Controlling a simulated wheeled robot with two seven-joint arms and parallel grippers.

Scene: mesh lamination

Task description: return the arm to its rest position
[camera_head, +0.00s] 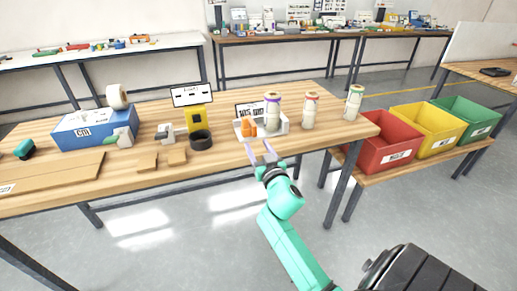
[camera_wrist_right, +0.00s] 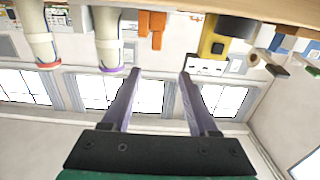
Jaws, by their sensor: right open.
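My right arm is green and reaches from the bottom of the head view toward the table's front edge. Its gripper (camera_head: 262,152) has pale purple fingers, open, with nothing between them. In the right wrist view the gripper (camera_wrist_right: 157,80) is also open and empty. It is close to the wooden table (camera_head: 220,153), near a roll with a purple band (camera_head: 272,112) standing in a white holder beside orange pieces (camera_head: 249,127). The wrist view shows the purple-banded roll (camera_wrist_right: 108,40) and the orange pieces (camera_wrist_right: 152,27) beyond the fingers. My left gripper is not in view.
Two more rolls (camera_head: 309,110) (camera_head: 353,103) stand to the right. Red (camera_head: 390,155), yellow (camera_head: 441,141) and green (camera_head: 480,126) bins sit on a low bench. The floor before the table is clear.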

